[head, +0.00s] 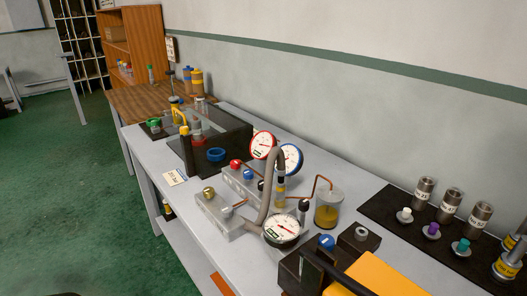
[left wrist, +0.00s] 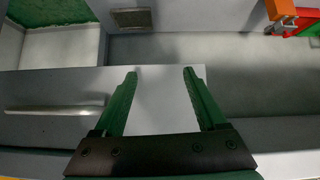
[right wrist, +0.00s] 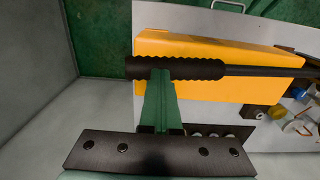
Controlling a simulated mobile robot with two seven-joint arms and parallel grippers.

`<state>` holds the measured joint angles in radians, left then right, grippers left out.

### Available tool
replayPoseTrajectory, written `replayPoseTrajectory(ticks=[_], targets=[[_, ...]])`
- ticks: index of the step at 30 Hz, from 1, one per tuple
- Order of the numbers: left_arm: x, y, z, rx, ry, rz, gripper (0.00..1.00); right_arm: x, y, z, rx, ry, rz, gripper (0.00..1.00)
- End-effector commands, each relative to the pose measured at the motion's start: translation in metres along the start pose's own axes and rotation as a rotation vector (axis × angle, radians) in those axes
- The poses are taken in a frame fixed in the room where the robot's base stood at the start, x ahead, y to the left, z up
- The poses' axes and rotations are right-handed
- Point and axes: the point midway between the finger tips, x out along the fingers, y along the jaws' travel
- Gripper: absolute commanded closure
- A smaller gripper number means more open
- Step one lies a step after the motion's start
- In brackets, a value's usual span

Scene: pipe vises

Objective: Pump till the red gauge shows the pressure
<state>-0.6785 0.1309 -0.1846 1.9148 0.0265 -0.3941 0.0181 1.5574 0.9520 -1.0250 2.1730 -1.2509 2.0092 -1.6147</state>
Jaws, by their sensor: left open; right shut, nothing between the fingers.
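The red-rimmed gauge (head: 263,145) stands upright mid-bench in the head view; its needle is too small to read. A blue-rimmed gauge (head: 290,158) is beside it, and a dark-rimmed gauge (head: 282,230) is nearer. The yellow pump body (head: 375,275) is at the lower edge. In the right wrist view, the yellow body (right wrist: 215,85) lies behind a black lever with a ribbed grip (right wrist: 185,68). My right gripper (right wrist: 160,75) is shut and empty, its tips at the grip; I cannot tell if they touch. My left gripper (left wrist: 160,72) is open and empty.
A valve block (head: 222,212) with coloured knobs and copper pipes sits before the gauges. A glass jar (head: 329,210) stands to their right. A black mat (head: 395,222) holds metal cylinders and coloured plugs. A dark vise (head: 215,145) is farther along. Green floor lies left of the bench.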

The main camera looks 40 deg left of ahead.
Motion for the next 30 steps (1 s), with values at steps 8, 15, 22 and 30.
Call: replayPoseTrajectory(ticks=[8,15,22,30], targets=[[-0.030,0.002,-0.033,0.000,0.000,0.000,0.26,-0.047,-0.011,-0.001,0.000,0.003,0.000,1.00],[-0.037,0.003,-0.042,0.001,0.004,0.000,0.26,-0.073,-0.019,-0.001,0.002,0.006,-0.001,1.00],[-0.037,0.002,-0.041,0.001,0.001,-0.001,0.26,-0.078,-0.021,-0.001,0.001,0.002,0.000,1.00],[-0.037,0.002,-0.040,0.001,-0.001,-0.001,0.26,-0.078,-0.021,-0.001,0.001,0.002,-0.001,1.00]])
